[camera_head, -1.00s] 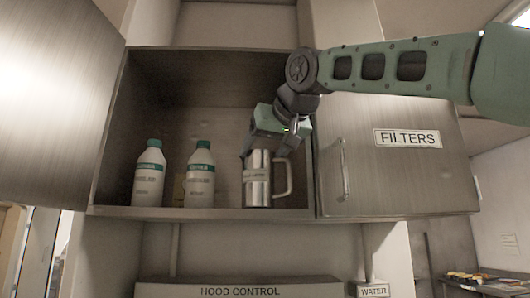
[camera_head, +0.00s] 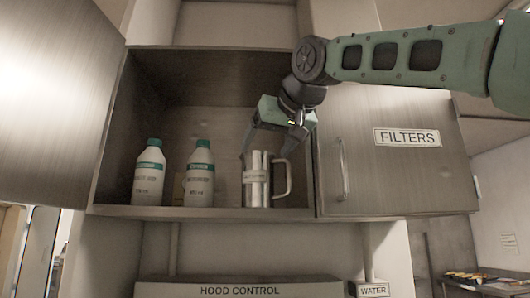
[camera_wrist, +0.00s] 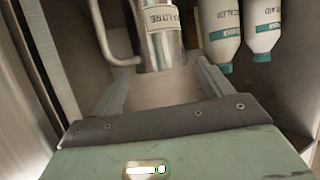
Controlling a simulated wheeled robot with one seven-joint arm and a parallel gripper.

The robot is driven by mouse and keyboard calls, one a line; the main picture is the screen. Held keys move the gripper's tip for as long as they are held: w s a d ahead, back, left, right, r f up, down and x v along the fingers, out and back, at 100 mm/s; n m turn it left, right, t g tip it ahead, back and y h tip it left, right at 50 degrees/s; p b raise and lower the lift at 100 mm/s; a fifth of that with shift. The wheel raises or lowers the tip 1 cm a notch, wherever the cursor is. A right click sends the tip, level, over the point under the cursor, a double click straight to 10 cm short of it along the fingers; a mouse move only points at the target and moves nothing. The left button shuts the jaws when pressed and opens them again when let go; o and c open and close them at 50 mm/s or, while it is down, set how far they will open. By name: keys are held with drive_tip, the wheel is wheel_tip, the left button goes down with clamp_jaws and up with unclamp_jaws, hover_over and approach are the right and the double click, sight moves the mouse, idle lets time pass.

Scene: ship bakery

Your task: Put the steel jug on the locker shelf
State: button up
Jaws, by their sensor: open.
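The steel jug (camera_head: 257,180) stands upright on the locker shelf (camera_head: 225,213), at its right end, with its handle to the right. It also shows in the wrist view (camera_wrist: 162,38), with its label and handle upside down. My gripper (camera_head: 270,150) is open and empty, just above the jug's rim in the head view. In the wrist view its two fingers (camera_wrist: 160,88) are spread apart, with the jug beyond their tips. I see no finger touching the jug.
Two white bottles with green caps, a left one (camera_head: 149,173) and a right one (camera_head: 200,174), stand left of the jug. A small brownish item (camera_head: 179,189) is behind them. The open locker door (camera_head: 55,95) is at left; the closed FILTERS door (camera_head: 395,175) is at right.

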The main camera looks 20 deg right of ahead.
drive_tip(key=b+v, duration=0.1)
drive_tip(key=v, duration=0.8)
drive_tip(key=shift+s, duration=0.4)
